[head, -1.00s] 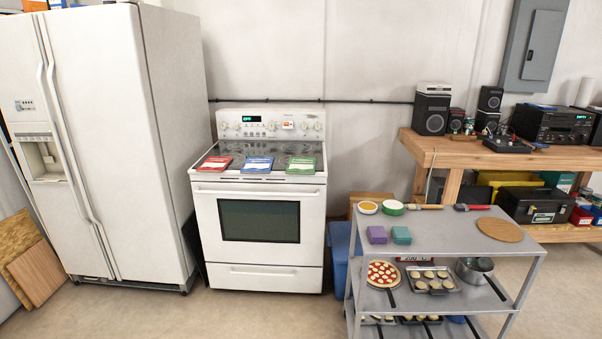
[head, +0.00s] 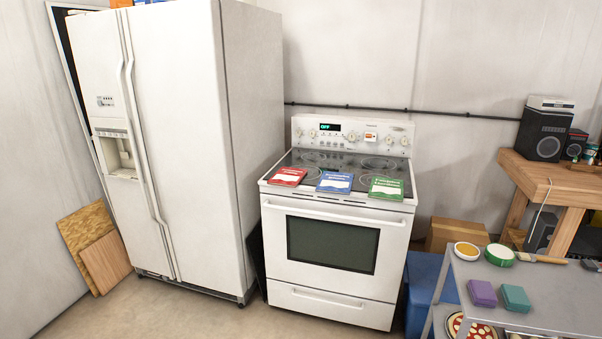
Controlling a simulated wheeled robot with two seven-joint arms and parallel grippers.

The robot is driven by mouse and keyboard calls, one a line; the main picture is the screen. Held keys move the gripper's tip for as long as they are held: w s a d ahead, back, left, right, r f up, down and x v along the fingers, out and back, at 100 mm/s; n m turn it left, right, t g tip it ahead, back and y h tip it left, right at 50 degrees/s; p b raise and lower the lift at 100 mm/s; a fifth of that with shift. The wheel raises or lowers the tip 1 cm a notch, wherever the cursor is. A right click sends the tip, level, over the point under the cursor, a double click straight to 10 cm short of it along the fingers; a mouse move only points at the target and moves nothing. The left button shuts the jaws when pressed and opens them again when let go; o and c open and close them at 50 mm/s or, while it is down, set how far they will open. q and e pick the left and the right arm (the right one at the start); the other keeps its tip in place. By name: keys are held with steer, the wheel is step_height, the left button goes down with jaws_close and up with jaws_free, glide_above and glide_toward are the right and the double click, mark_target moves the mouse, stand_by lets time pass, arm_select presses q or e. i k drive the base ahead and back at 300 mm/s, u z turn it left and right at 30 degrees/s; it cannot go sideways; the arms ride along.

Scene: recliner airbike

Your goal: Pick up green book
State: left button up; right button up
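The green book (head: 386,188) lies flat on the front right of the white stove's (head: 334,250) top in the head view. A blue book (head: 335,182) lies to its left in the middle. A red book (head: 288,177) lies at the front left of the stove top. The three books lie in a row, apart from each other. Neither of my grippers shows in the head view.
A white fridge (head: 190,140) stands left of the stove. A grey metal shelf cart (head: 530,295) with food and small boxes stands at the lower right, beside a blue bin (head: 428,282). A wooden workbench (head: 550,180) is at the right. Some floor is clear in front of the fridge.

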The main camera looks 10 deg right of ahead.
mark_target(381, 187)
steer(key=u, duration=0.15)
steer(key=i, duration=2.15)
steer(key=z, duration=0.6)
